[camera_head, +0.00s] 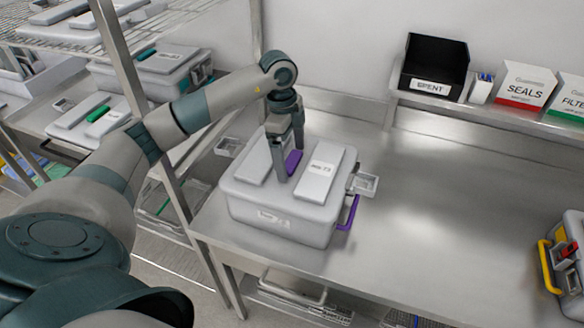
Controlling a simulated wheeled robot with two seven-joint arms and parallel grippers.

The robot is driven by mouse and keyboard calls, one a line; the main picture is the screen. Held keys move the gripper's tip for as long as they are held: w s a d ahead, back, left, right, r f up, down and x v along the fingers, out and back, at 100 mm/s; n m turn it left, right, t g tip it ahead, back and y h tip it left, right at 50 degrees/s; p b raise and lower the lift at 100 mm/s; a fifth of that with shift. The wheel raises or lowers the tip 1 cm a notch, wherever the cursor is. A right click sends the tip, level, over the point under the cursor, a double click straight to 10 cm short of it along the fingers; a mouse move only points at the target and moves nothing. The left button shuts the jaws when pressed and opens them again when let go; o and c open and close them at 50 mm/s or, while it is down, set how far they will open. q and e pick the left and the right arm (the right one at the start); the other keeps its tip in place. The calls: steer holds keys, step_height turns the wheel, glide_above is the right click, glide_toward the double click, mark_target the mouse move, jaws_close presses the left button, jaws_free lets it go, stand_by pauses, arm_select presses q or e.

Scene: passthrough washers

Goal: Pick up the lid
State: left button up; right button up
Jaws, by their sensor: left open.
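The lid (254,192) is light grey with two raised panels and a purple handle (293,161) in its middle. It sits on a grey box (270,221) on the metal table's left part. My left gripper (288,172) points down over the lid, its open fingers at the purple handle. One finger covers part of the handle, and I cannot tell whether the fingers touch it. My right gripper is not in view.
A metal shelf post (174,160) stands left of the box, close to my left arm. A black bin (434,68) and a SEALS box (523,87) stand on the back shelf. A yellow-handled container (565,262) is at the right edge. The table (430,200) between is clear.

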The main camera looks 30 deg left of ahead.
mark_target(291, 159)
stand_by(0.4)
arm_select(q)
steer(key=c, duration=1.8)
steer(key=shift+r, duration=0.2)
steer(key=shift+w+r+p, duration=0.1)
steer(key=shift+r+p, duration=0.7)
steer(key=shift+r, duration=0.1)
step_height(291, 159, up, 2)
steer(key=shift+r+p, duration=0.15)
steer(key=shift+p, duration=0.65)
steer(key=s+d+r+p, duration=0.2)
steer(key=s+p, duration=0.1)
steer(key=shift+d+r, duration=0.3)
steer(key=shift+d, duration=0.05)
steer(key=s+d+r, duration=0.1)
steer(key=s, duration=0.1)
steer(key=s+d+r, duration=0.1)
steer(key=s+d, duration=0.1)
steer(key=s+d+r, duration=0.1)
steer(key=d+r, duration=0.1)
steer(key=shift+s, duration=0.4)
